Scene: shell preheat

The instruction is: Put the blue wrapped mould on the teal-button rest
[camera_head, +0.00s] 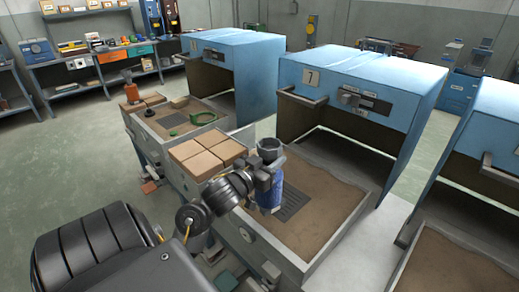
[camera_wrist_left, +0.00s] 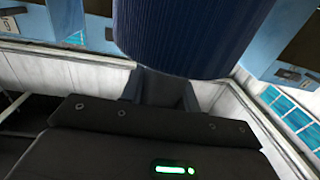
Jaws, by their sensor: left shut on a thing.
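The blue wrapped mould (camera_head: 268,192) is an upright blue cylinder with a grey cup-like top, above the sand bed of the middle station. My left gripper (camera_head: 263,176) is shut on it from the left side. In the left wrist view the mould (camera_wrist_left: 205,35) fills the top middle as a dark blue ribbed surface, and the gripper body below shows a green light. I cannot tell in the head view whether the mould touches the bed. I cannot make out a teal button on any rest. My right gripper is not in view.
A dark slotted plate (camera_head: 298,198) lies in the sand beside the mould. Tan blocks (camera_head: 207,153) sit left of the arm. A blue hood (camera_head: 362,85) marked 7 stands open behind the bed. A green ring (camera_head: 203,118) lies in the left bed.

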